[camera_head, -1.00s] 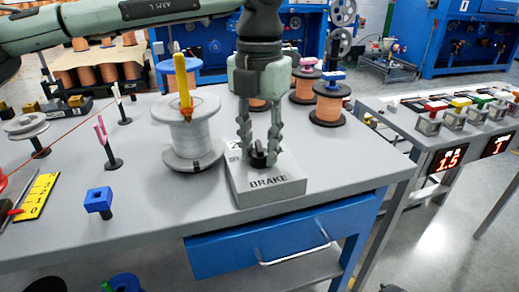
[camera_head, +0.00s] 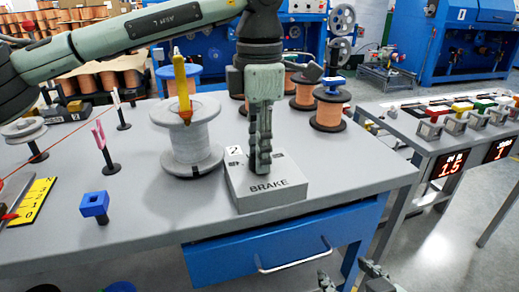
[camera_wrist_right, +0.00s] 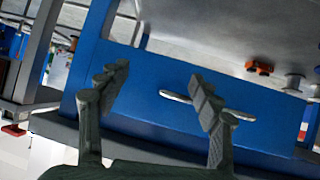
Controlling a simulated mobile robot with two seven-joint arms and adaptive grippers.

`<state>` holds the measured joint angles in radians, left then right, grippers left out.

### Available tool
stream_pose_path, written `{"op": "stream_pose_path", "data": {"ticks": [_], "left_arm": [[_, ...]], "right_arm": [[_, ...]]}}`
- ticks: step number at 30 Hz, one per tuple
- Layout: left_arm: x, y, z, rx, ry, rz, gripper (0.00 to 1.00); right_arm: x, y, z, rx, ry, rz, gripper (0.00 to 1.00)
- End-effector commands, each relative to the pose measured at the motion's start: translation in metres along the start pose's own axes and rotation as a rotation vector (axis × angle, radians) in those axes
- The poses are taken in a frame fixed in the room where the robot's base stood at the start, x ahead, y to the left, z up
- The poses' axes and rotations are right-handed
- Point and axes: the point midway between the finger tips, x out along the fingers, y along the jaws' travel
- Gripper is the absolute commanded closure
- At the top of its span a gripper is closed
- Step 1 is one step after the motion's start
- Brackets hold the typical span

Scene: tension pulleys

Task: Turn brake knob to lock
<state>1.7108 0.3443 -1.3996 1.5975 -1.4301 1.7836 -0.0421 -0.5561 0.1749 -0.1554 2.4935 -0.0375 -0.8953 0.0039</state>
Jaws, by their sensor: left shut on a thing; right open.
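The grey brake box (camera_head: 285,195), with "BRAKE" on its front edge, sits near the table's front edge in the head view. My left gripper (camera_head: 260,165) points straight down over its top, seen edge-on with one finger largely in front of the other. It is shut on the small dark brake knob, which the fingers hide, so the knob's angle cannot be read. Small markings show on the box top left of the fingers. My right gripper (camera_head: 350,279) is open and empty at the bottom edge; its spread fingers (camera_wrist_right: 160,90) face the blue drawer in the right wrist view.
A grey wire spool (camera_head: 188,140) with a yellow tool in it stands just left of the box. A blue block (camera_head: 95,205) on a post and a pink fork (camera_head: 102,145) stand further left. The blue drawer (camera_head: 290,240) and its handle are below the tabletop. Copper spools (camera_head: 330,110) stand behind.

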Motion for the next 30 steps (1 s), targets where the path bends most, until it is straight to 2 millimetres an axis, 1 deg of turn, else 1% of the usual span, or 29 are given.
{"op": "stream_pose_path", "data": {"ticks": [9,22,23,27,30], "left_arm": [[0.0003,0.0,-0.0005,0.076,0.002,0.0,0.98],[0.0003,0.0,-0.0004,0.083,0.002,0.0,0.98],[0.0003,0.0,-0.0004,0.083,0.002,0.0,0.65],[0.0002,0.0,-0.0003,0.082,0.001,0.0,0.48],[0.0002,0.0,-0.0002,0.082,0.001,0.0,0.48]], "right_arm": [[0.0003,-0.0012,-0.0025,0.001,0.012,-0.003,0.35],[0.0003,-0.002,-0.0036,0.001,0.017,-0.004,0.35],[0.0003,-0.002,-0.0036,0.002,0.017,-0.004,0.35],[0.0003,-0.0021,-0.0037,0.001,0.017,-0.005,0.35],[0.0003,-0.0022,-0.0037,0.001,0.016,-0.005,0.35]]}}
